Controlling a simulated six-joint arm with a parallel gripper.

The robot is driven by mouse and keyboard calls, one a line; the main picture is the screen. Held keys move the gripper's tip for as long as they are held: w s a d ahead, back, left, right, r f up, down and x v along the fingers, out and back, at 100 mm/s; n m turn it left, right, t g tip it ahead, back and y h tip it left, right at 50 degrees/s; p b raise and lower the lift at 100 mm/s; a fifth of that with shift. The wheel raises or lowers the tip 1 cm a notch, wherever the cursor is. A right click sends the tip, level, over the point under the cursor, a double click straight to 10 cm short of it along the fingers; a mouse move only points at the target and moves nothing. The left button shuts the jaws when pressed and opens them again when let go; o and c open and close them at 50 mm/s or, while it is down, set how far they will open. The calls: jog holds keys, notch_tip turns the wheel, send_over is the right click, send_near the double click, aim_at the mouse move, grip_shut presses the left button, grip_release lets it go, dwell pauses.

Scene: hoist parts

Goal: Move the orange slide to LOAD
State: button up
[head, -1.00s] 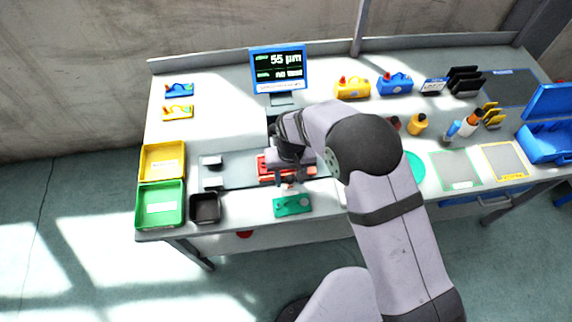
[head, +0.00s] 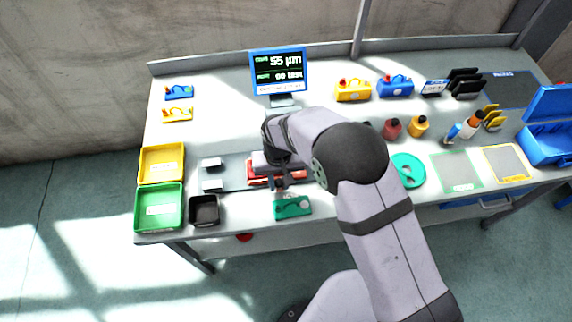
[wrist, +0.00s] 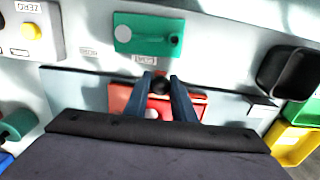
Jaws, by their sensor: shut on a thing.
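The orange slide (head: 292,176) looks red-orange and sits on a grey rail (head: 228,174) on the bench. In the wrist view the slide (wrist: 122,97) lies under my gripper (wrist: 163,84), whose two fingers are shut on a dark round knob (wrist: 159,86) on the slide. In the head view my gripper (head: 279,183) is at the slide, and my arm hides part of the slide and the rail's right part. A "LOAD" marking cannot be made out clearly; a small label (wrist: 145,60) next to the green plate is too small to read surely.
A green plate (head: 292,207) lies just in front of the rail. A black bin (head: 204,210), a green tray (head: 140,207) and a yellow tray (head: 145,163) stand at the left. A grey block (head: 212,164) stands at the rail's left end. A monitor (head: 279,70) stands behind.

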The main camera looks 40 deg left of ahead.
jog(key=s+a+b, duration=0.1)
jog(key=s+a, duration=0.3)
jog(key=s, duration=0.1)
jog(key=shift+a, duration=0.4)
jog(key=o, duration=0.8)
jog(key=shift+c, duration=0.2)
notch_tip(320, 180, up, 9)
jog(key=p, duration=0.5)
jog(key=shift+p, duration=0.35)
